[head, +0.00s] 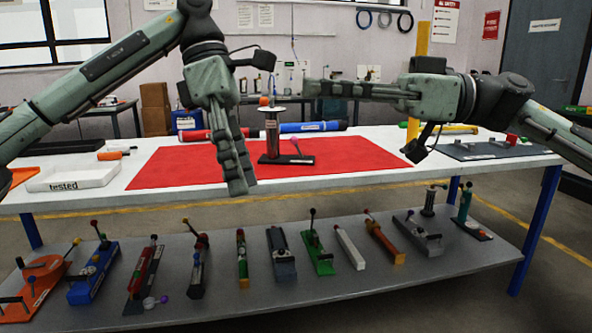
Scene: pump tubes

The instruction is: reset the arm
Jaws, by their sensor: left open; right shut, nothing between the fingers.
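My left arm comes in from the left, and its gripper (243,188) hangs fingers down over the front of the red mat (180,163). It is open and holds nothing. My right arm comes in from the right, and its gripper (308,88) points left above the table. It is shut and empty, close above and right of the pump. The pump (272,135) stands upright on a dark base on the red mat, with a pale disc near its top. Neither gripper visibly holds it. My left gripper hangs to its front left.
A white tray marked "tested" (72,180) sits at the table's left. Red (213,134) and blue (313,127) tubes lie behind the mat. A dark panel with fittings (490,150) is at the right. The lower shelf (340,281) carries several pumps. The mat's right half is clear.

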